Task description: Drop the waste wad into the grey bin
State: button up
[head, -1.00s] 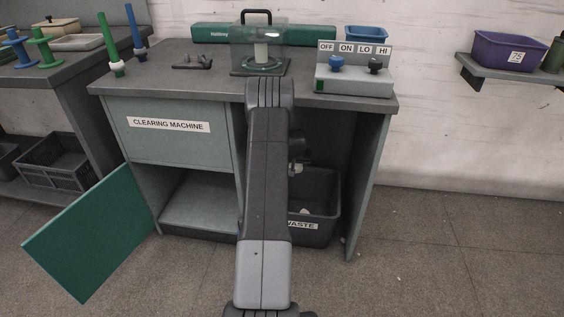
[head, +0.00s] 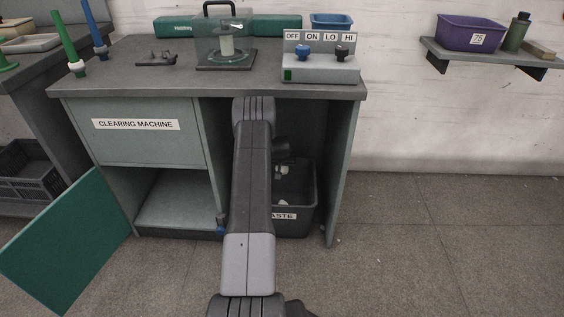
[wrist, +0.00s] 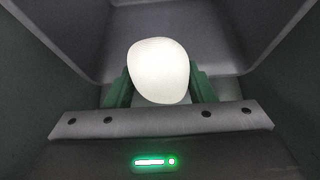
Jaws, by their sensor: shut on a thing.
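The waste wad (wrist: 159,72) is a pale, rounded lump between the two green fingers of my gripper (wrist: 160,84) in the wrist view. My gripper is shut on it. Grey walls of the bin (wrist: 75,45) surround the wad in that view, with the bin floor beyond it. In the head view the grey bin (head: 306,196), labelled WASTE, stands under the right side of the bench, partly hidden by my arm. My gripper is mostly hidden behind my arm there. Small pale bits show at the bin's opening; I cannot tell which is the wad.
The bench (head: 120,75) stands above the bin, its right side panel (head: 342,165) close beside it. A green door (head: 65,245) hangs open at left. A control box (head: 320,68) and a clear-covered unit (head: 226,45) stand on top. The floor at right is clear.

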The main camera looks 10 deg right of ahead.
jog(key=shift+f, duration=0.25)
jog(key=o, duration=1)
jog(key=shift+r, duration=0.1)
jog(key=p+v, duration=0.3)
jog(key=v, duration=1)
jog(key=shift+s+a+r+p, duration=0.1)
jog(key=shift+s+r+p, duration=0.05)
jog(key=shift+r+p, duration=0.2)
